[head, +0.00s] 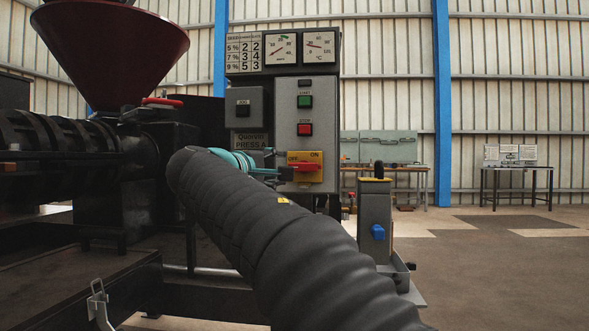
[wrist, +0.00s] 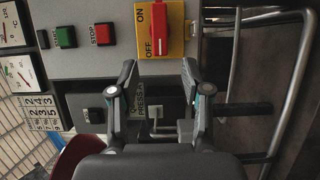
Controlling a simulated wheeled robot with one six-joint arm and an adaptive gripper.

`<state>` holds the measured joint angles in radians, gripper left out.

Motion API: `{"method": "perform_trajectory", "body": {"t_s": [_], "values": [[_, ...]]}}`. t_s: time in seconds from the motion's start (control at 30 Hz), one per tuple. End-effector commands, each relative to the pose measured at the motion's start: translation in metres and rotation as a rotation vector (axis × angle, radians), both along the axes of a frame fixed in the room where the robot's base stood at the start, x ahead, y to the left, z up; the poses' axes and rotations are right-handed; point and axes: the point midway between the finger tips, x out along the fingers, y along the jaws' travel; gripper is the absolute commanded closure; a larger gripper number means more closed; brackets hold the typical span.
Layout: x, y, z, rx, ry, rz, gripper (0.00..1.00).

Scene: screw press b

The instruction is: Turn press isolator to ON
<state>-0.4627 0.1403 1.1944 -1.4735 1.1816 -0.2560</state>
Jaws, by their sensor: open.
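The press isolator is a yellow plate with a red handle, low on the grey control panel in the head view (head: 305,168). In the wrist view the isolator (wrist: 162,30) is at top centre, with the picture turned on its side. OFF and ON are printed on the plate, OFF on the left and ON on the right in the head view. The red handle lies level in the head view. My gripper (wrist: 160,74) is open and empty, its fingertips short of the plate and spread to either side of the handle's line. My arm hides part of the panel's lower left.
A green START button (head: 304,101) and a red STOP button (head: 304,129) sit above the isolator. A JOG box (head: 243,107) is at the panel's left. A grey post with a blue knob (head: 378,232) stands to the right.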

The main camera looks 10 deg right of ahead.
Motion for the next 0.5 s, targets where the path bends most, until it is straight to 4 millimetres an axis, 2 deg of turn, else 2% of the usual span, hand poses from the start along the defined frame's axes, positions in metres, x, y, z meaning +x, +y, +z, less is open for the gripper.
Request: {"method": "perform_trajectory", "body": {"t_s": [0.2,0.5], "values": [[0.031,-0.028,0.0,0.001,0.001,-0.003,0.52],[0.057,-0.049,0.0,0.001,0.002,0.0,0.52]]}}
